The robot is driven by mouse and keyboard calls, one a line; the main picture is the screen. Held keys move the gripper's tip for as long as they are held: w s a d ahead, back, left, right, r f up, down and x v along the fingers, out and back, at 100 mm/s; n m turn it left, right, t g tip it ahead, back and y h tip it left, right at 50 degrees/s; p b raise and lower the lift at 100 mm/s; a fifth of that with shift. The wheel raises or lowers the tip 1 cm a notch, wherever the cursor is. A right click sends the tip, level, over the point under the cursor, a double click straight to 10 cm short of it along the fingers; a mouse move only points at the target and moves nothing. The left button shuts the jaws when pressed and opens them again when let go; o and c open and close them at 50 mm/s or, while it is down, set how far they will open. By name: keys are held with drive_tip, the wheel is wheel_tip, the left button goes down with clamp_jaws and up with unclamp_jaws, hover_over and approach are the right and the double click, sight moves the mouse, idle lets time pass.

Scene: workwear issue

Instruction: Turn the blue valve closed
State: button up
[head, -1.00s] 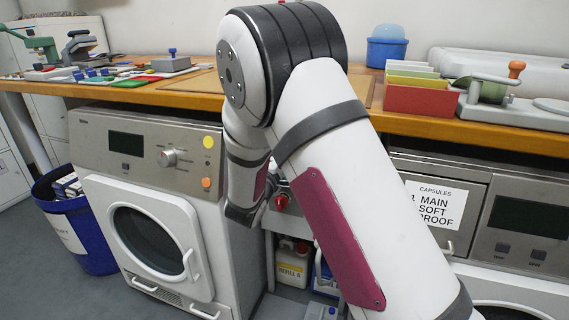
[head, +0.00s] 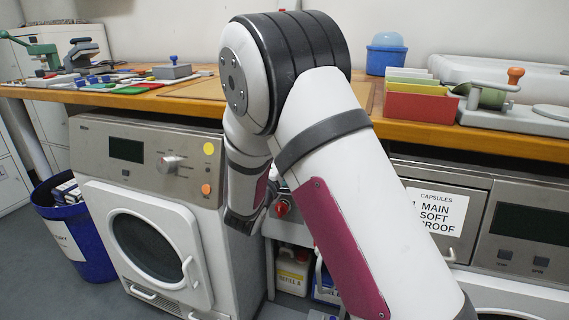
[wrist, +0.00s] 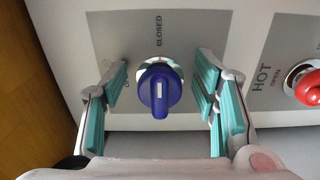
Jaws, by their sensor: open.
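The blue valve (wrist: 160,88) is a round knob with a raised grip bar and a white mark, mounted on a grey plate (wrist: 125,50). The word CLOSED is printed on the plate beyond the valve, and a partly hidden label is at its left. In the wrist view my gripper (wrist: 162,90) is open, with one teal-padded finger on each side of the valve and a gap on both sides. In the head view my arm hides the blue valve and my fingertips.
A red valve (wrist: 309,88) beside a HOT label is to the right in the wrist view; it also shows in the head view (head: 283,208). A washing machine (head: 150,240) stands left. A wooden counter (head: 410,128) runs above, and jugs (head: 292,272) sit below.

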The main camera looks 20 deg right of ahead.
drive_tip(key=v, duration=1.1)
drive_tip(key=shift+s+a, duration=0.25)
drive_tip(key=shift+s, duration=0.05)
drive_tip(key=shift+d, duration=0.1)
